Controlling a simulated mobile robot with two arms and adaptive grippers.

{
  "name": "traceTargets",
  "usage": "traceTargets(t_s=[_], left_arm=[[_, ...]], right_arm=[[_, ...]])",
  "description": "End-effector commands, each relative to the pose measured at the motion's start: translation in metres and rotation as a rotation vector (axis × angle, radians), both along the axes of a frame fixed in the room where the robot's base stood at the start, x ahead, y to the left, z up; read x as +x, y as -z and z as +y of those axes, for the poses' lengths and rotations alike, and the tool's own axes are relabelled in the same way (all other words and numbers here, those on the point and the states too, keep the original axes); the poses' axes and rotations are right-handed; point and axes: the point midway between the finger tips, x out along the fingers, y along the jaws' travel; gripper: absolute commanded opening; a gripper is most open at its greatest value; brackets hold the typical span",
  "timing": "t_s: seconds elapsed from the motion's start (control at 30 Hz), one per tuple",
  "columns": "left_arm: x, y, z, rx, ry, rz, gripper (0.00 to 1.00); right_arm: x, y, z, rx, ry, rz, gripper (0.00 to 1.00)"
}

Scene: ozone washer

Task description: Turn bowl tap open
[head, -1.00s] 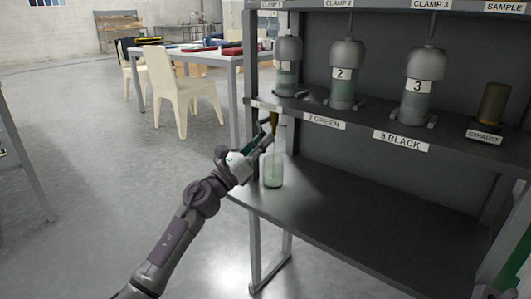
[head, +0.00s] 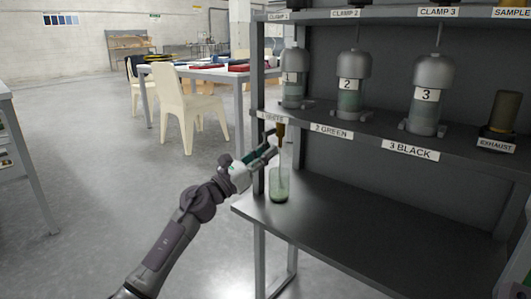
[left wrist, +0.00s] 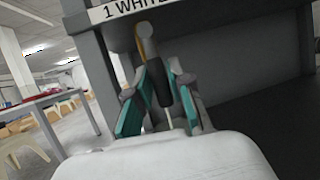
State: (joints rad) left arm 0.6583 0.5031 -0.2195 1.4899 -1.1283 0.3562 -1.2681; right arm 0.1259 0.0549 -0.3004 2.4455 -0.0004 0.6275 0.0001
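Bowl 1 (head: 292,78) is a grey capped vessel on the shelf, left of bowls 2 (head: 350,85) and 3 (head: 427,95). Under the "1 WHITE" label, a brown-gold tap part (head: 280,129) hangs above a clear glass vessel (head: 279,187) on the bench. My left gripper (head: 271,143) is at this tap. In the left wrist view, the tap's dark handle with a yellow upper part (left wrist: 152,50) lies between the teal-padded fingers of my left gripper (left wrist: 159,78). The fingers look apart, one on each side; contact is not clear. My right gripper is out of view.
The shelf edge (head: 333,132) runs just above my left gripper. An exhaust cylinder (head: 503,115) stands at the shelf's right. The bench (head: 350,220) is bare right of the glass vessel. Cream chairs (head: 180,100) and a table stand behind at the left.

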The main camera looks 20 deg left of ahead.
Motion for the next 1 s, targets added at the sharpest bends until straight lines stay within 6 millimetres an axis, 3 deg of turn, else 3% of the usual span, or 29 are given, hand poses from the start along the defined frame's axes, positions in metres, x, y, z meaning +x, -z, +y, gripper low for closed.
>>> traceTargets(t_s=[0.03,0.1,0.53,1.0], left_arm=[[0.0,0.0,0.001,-0.001,-0.001,0.002,0.32],[0.0,0.0,0.0,-0.001,-0.001,0.001,0.44],[-0.008,0.004,0.005,-0.003,0.0,0.002,0.44],[-0.08,0.039,0.049,-0.003,-0.001,0.003,0.44]], right_arm=[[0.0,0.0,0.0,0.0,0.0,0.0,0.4],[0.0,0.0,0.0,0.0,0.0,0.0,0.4],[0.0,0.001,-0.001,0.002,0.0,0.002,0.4],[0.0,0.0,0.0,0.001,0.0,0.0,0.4]])
